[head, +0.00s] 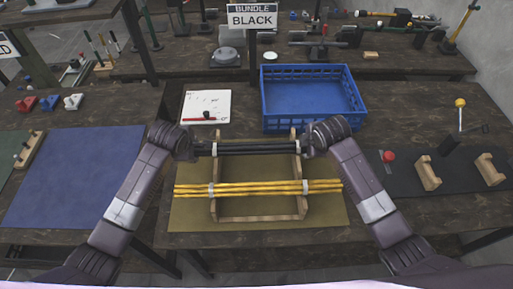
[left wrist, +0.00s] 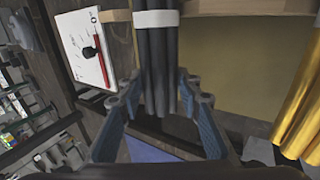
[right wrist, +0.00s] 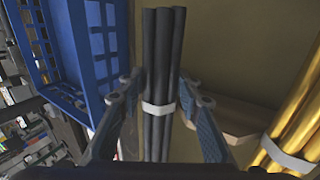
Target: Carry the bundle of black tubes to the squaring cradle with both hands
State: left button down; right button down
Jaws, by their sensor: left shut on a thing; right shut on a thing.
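The bundle of black tubes (head: 256,148) lies level between my grippers, across the far part of a wooden frame. White bands wrap it in the left wrist view (left wrist: 156,18) and right wrist view (right wrist: 158,109). My left gripper (head: 192,148) is shut on its left end and my right gripper (head: 308,146) on its right end. I cannot tell whether the bundle touches the frame. Two notched wooden blocks (head: 428,173) (head: 490,168) stand on a dark mat at the right and look like the cradle; I cannot be certain.
Yellow tubes (head: 256,188) lie across the wooden frame (head: 260,218), nearer me than the black bundle. A blue crate (head: 312,126) stands just behind. A red knob (head: 388,156) and a yellow-topped lever (head: 460,103) are near the blocks. A blue mat (head: 75,175) is clear at the left.

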pick_arm(q)
jog(key=shift+r, duration=0.2)
pick_arm(e)
jog(key=shift+w+r, duration=0.1)
jog(key=shift+r, duration=0.1)
